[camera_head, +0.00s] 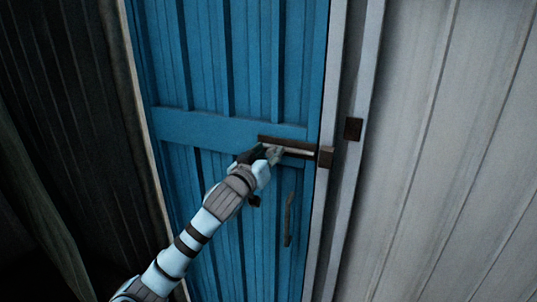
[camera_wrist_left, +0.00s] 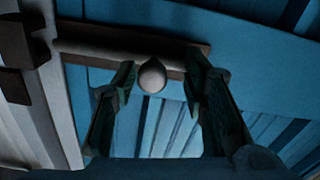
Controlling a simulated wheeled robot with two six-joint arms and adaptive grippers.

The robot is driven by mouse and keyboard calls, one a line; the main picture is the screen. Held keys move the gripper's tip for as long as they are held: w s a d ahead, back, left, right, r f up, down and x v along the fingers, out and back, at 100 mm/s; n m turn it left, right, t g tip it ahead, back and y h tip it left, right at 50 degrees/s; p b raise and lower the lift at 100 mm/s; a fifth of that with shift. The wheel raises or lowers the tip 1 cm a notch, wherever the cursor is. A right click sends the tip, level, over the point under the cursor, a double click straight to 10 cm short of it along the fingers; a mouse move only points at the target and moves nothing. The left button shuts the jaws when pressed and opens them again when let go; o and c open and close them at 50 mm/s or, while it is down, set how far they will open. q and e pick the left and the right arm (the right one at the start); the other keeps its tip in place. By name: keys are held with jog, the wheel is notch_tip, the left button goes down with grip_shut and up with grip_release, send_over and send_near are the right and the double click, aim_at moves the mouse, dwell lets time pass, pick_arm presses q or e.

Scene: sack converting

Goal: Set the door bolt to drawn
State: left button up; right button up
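The blue door (camera_head: 210,130) carries a door bolt (camera_head: 290,142) with a dark brown back plate and a pale rod. The rod reaches right to a brown keeper block (camera_head: 325,157) at the door frame. My left gripper (camera_head: 272,154) is at the bolt's left part and covers some of it. In the left wrist view the bolt's round pale knob (camera_wrist_left: 152,75) sits between the fingers of my left gripper (camera_wrist_left: 160,80). The fingers are open, with a visible gap on each side of the knob. My right gripper is not in view.
A curved brown door handle (camera_head: 289,219) is below the bolt. Another brown block (camera_head: 353,129) is on the post right of the frame. A pale plank wall (camera_head: 440,160) fills the right, and a dark wall (camera_head: 70,120) the left.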

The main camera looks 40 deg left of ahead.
pick_arm(q)
jog(key=v, duration=1.2)
jog(key=shift+w, duration=0.1)
jog(key=shift+a, duration=0.1)
